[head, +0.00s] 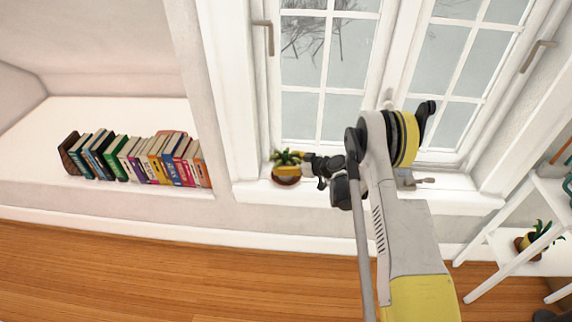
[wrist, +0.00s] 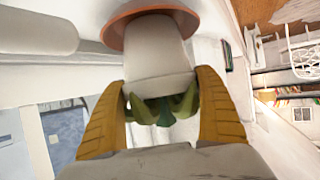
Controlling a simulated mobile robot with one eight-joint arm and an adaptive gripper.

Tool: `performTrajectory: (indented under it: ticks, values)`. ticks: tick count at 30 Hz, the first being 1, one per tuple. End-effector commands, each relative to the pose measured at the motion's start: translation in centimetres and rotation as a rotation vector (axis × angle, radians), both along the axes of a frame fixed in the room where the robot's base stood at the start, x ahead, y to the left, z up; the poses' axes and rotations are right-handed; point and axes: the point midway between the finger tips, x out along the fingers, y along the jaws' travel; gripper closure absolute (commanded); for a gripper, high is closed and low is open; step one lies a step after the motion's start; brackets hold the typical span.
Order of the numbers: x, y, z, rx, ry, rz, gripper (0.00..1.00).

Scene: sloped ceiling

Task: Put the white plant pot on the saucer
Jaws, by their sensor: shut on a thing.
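My gripper (wrist: 160,80) is shut on the white plant pot (wrist: 156,48), with one yellow finger on each side. Green leaves (wrist: 166,108) show between the fingers in the wrist view. The terracotta saucer (wrist: 116,28) is directly beyond the pot's base, and its rim shows around it. I cannot tell whether the base touches the saucer. In the head view, my gripper (head: 296,165) is at the window sill, with the green plant (head: 286,157) at its tip and the saucer (head: 286,181) below. The pot's white body is mostly hidden there by the yellow finger.
A row of books (head: 135,158) stands on the ledge to the left. The window (head: 320,80) is right behind the sill (head: 255,193). A white shelf (head: 500,248) with another potted plant (head: 538,238) stands at the right. The wood floor (head: 150,270) looks clear.

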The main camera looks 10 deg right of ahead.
Motion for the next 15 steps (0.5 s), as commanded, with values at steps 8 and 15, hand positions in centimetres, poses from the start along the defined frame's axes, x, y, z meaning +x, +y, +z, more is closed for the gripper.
performTrajectory:
  ticks: [8, 15]
  values:
    - [-0.02, 0.00, -0.28, 0.000, 0.000, 0.000, 0.00]
    - [-0.01, -0.01, -0.06, 0.000, 0.000, 0.000, 0.00]
